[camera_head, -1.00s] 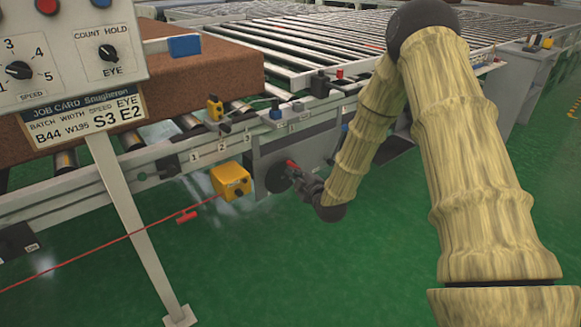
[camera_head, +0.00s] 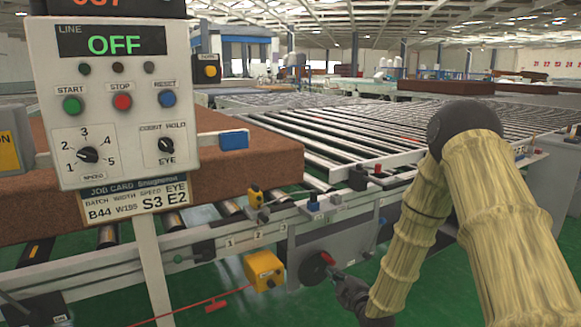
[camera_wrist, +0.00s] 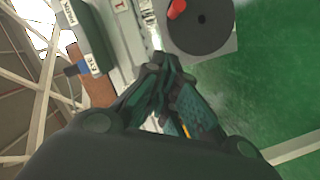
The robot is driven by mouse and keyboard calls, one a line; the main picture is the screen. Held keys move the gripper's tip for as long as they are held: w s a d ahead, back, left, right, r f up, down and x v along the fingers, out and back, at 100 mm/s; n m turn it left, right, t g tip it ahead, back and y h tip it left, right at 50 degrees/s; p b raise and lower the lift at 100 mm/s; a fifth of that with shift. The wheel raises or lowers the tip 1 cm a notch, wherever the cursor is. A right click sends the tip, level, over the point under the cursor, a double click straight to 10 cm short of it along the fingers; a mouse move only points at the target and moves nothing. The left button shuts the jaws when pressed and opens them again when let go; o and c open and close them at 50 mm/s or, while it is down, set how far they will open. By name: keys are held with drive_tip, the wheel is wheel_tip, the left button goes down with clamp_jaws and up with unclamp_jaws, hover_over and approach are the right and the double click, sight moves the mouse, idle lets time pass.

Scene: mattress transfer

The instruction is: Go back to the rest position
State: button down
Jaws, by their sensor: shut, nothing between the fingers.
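My gripper (camera_head: 342,279) is at the lower middle of the head view, beside the round dark dial with a red handle (camera_head: 326,259) on the conveyor's side panel. In the wrist view my gripper (camera_wrist: 163,65) has its fingers together and empty. The dial (camera_wrist: 203,22) shows just beyond the fingertips there, with its red handle (camera_wrist: 176,9) at upper left of the disc. I cannot tell whether the fingertips touch the panel. My arm runs from the right of the head view down to the gripper.
A control panel (camera_head: 115,105) reading OFF stands at left on a post. A brown mattress block (camera_head: 215,165) lies on the rollers behind it. A yellow box (camera_head: 264,270) with a red pull cord is left of the dial. The roller table (camera_head: 340,125) stretches behind. Green floor (camera_head: 440,285) is open below right.

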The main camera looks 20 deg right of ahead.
drive_tip(key=s+a+f+m+g, duration=0.3)
drive_tip(key=s+a+f+g, duration=0.15)
drive_tip(key=s+f, duration=0.6)
drive_tip(key=s+a+f+m+g, duration=0.3)
drive_tip(key=s+a+f+g, duration=0.15)
drive_tip(key=s+f, duration=0.6)
drive_tip(key=s+a+f+m+g, duration=0.2)
drive_tip(key=s+f, duration=0.1)
drive_tip(key=s, duration=0.5)
drive_tip(key=s+a+f+m+g, duration=0.15)
drive_tip(key=s+f, duration=0.25)
drive_tip(key=s, duration=0.4)
drive_tip(key=s+a+f+m+g, duration=0.2)
drive_tip(key=s+f+g, duration=0.1)
drive_tip(key=s, duration=0.5)
drive_tip(key=s+r+g+p, duration=0.1)
drive_tip(key=s+r+p, duration=0.2)
drive_tip(key=r+p, duration=2.1)
drive_tip(key=shift+s+r+m+h, duration=0.2)
drive_tip(key=shift+m+h, duration=0.1)
drive_tip(key=shift+m, duration=0.15)
